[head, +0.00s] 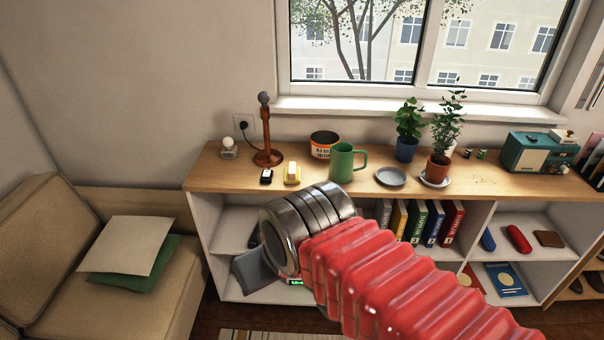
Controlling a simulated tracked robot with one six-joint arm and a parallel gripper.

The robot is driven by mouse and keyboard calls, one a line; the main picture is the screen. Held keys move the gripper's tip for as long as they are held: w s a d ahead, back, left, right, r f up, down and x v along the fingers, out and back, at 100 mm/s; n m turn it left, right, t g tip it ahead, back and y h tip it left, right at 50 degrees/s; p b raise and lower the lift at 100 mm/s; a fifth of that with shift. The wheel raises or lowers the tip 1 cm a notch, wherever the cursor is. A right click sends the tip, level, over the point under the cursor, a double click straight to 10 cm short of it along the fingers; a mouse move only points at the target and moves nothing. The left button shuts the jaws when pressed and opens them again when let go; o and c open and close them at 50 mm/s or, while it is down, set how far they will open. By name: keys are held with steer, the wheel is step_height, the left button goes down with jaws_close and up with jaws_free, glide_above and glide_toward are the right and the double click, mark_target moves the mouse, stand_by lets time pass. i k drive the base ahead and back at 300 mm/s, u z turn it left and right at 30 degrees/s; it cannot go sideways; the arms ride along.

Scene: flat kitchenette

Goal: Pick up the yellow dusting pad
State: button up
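My gripper (250,271) is low in front of the shelf unit, below and to the left of the pad. Only a grey part of it shows past my metal wrist; its fingertips are hidden, so its opening cannot be seen.
Close to the pad are a small black object (266,177), a brown stand (267,157), an orange-and-black pot (323,144) and a green mug (344,161). A grey dish (391,176) and potted plants (439,168) stand further right. A sofa (150,290) is at left.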

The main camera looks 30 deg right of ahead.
mark_target(292, 172)
steer(key=u, duration=0.05)
steer(key=i, duration=1)
steer(key=z, duration=0.05)
